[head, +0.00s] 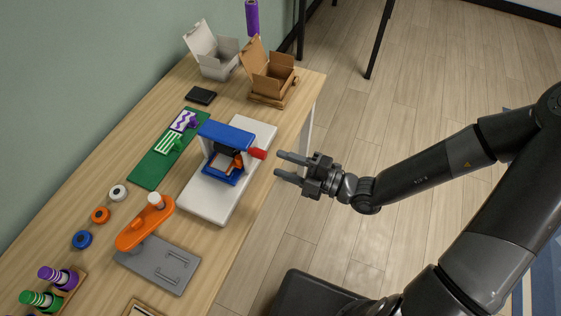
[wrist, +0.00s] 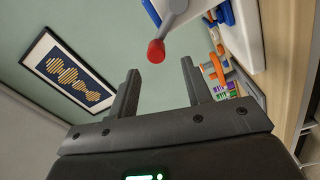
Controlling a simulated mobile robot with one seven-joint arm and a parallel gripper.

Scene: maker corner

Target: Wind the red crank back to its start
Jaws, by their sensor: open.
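The red crank knob (head: 258,153) sticks out from the right side of a blue and white machine (head: 227,133) on the table. My gripper (head: 276,164) is open and empty, just right of the knob, with its fingers pointing at it. In the wrist view the red knob (wrist: 156,51) sits on the end of a grey crank arm (wrist: 173,20), ahead of the gap between my open fingers (wrist: 158,85). The fingers appear apart from the knob. The machine's far side is hidden in the wrist view.
The machine stands on a white base (head: 211,205) near the table's right edge. An orange device (head: 145,226) with a grey plate (head: 160,264) stands in front. An open cardboard box (head: 270,78) and a white box (head: 213,55) are behind.

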